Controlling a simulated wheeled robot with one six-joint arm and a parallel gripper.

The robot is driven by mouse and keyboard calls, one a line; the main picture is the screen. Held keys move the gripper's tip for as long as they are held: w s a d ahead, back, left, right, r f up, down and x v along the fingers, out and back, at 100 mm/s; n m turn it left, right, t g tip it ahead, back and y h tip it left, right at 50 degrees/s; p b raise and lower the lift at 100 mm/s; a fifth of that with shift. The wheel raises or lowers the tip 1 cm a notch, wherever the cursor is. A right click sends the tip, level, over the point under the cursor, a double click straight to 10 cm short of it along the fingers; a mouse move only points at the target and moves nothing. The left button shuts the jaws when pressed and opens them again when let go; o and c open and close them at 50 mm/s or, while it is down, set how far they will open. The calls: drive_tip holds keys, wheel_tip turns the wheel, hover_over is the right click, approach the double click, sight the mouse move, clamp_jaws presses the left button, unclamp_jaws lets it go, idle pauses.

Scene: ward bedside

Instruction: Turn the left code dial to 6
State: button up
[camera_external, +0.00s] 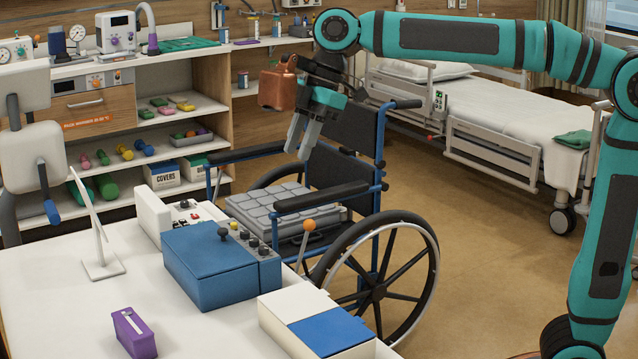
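My gripper (297,155) hangs above the wheelchair seat, up and to the right of the box, well apart from the dials. Its fingers point down with a narrow gap between them and hold nothing.
An orange-knobbed lever (309,226) rises close to the box's right. A white-and-blue box (290,322) stands in front, a purple item (134,333) at front left. A white panel with buttons (160,215) is behind. A wheelchair (376,290) stands beyond the table (60,310).

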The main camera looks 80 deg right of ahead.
approach(264, 247)
drive_tip(key=shift+g, duration=0.3)
drive_tip(key=x, duration=0.7)
drive_tip(key=shift+w+f, duration=0.25)
drive_tip(key=shift+w, duration=0.05)
clamp_jaws()
